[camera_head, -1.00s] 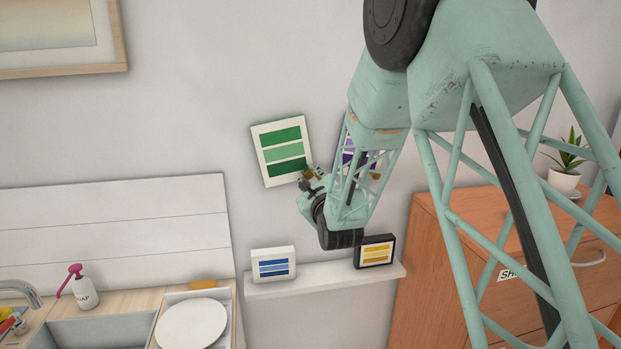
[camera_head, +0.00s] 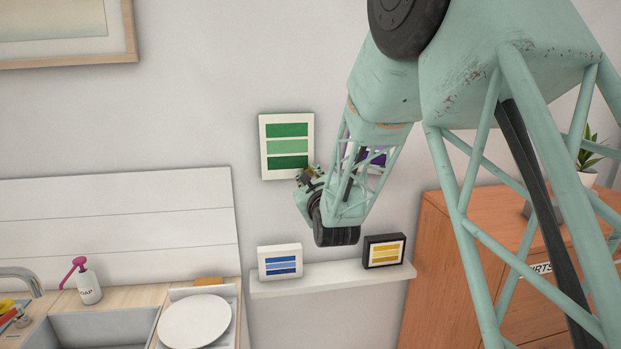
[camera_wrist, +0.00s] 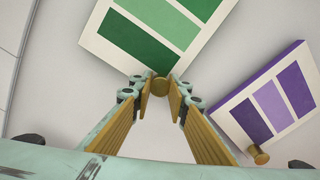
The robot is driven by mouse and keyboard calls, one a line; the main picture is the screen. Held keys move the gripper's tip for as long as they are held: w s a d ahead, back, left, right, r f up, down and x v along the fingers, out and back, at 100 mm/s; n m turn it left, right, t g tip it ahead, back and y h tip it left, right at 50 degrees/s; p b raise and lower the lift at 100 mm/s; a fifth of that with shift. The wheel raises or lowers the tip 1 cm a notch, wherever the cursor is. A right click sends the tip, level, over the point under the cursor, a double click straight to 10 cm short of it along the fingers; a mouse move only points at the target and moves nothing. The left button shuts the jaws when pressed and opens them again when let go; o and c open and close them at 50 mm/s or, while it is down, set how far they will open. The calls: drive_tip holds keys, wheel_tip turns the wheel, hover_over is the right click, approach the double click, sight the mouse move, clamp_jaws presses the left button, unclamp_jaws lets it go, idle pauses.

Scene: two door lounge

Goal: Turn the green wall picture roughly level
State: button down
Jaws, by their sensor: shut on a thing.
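The green wall picture (camera_head: 287,146), a white panel with green bands, hangs on the wall and looks close to level in the head view. In the wrist view the green picture (camera_wrist: 160,32) fills the top, slanted with the camera. A round brass knob (camera_wrist: 160,87) sits at its lower edge. My gripper (camera_wrist: 160,92) is shut on this knob, its fingertips on either side. In the head view my gripper (camera_head: 304,177) is at the picture's lower right corner, partly hidden by my wrist.
A purple picture (camera_wrist: 268,103) with its own knob hangs close on the right, partly behind my arm in the head view. Below, a white shelf (camera_head: 330,280) holds a blue picture (camera_head: 280,262) and a yellow picture (camera_head: 384,251). A sink (camera_head: 105,328) is lower left.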

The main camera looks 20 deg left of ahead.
drive_tip(key=c, duration=2.5)
unclamp_jaws()
drive_tip(key=v, duration=1.2)
